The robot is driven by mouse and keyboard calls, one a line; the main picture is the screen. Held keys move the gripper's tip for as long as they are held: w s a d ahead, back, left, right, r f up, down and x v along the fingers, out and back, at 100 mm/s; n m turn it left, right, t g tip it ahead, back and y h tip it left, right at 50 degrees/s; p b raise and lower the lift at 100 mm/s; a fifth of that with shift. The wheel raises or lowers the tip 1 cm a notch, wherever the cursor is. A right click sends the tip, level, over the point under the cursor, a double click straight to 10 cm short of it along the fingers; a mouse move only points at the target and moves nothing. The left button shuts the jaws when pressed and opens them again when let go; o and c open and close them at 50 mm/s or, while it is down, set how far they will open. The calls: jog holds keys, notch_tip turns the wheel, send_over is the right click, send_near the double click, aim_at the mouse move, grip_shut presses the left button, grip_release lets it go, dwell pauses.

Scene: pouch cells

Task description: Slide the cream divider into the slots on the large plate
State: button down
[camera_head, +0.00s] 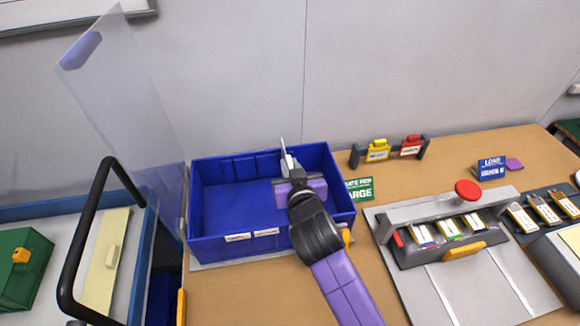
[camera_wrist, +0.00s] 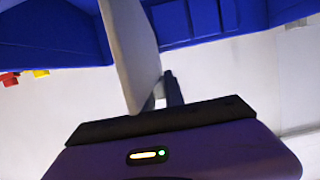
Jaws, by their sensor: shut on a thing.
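My gripper (camera_head: 289,165) is inside the blue bin, towards its back wall. It is shut on a thin pale panel (camera_wrist: 132,45), seen nearly edge-on and tilted in the wrist view. I cannot tell whether this panel is the cream divider. A cream board (camera_head: 95,285) with a raised tab lies on the blue-edged surface at the left. The blue bin (camera_head: 195,225) stands on a thin light-grey plate (camera_head: 210,263) beside a green sign ending in "LARGE" (camera_head: 361,189). Ribs show on the bin's back wall. My gripper hides the panel's lower end.
A clear upright sheet (camera_head: 120,85) and a black bar handle (camera_head: 76,215) stand left of the bin. A press with a red knob (camera_head: 467,190) and several labelled cells is at the right. A rack with yellow and red tags (camera_head: 377,150) stands behind. Wood between is mostly clear.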

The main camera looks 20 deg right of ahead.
jog(key=shift+r+p, duration=0.9)
jog(key=shift+r, duration=0.35)
jog(key=shift+f+b, duration=3.65)
jog(key=shift+f, duration=0.75)
dwell(0.5)
jog(key=c, duration=1.3)
grip_release()
jog(key=shift+f, duration=0.1)
jog(key=shift+s, duration=0.1)
jog(key=v, duration=0.7)
jog(key=shift+s+a+r+b, duration=0.15)
jog(key=shift+s+r+b, duration=0.1)
jog(key=shift+r+b, duration=0.05)
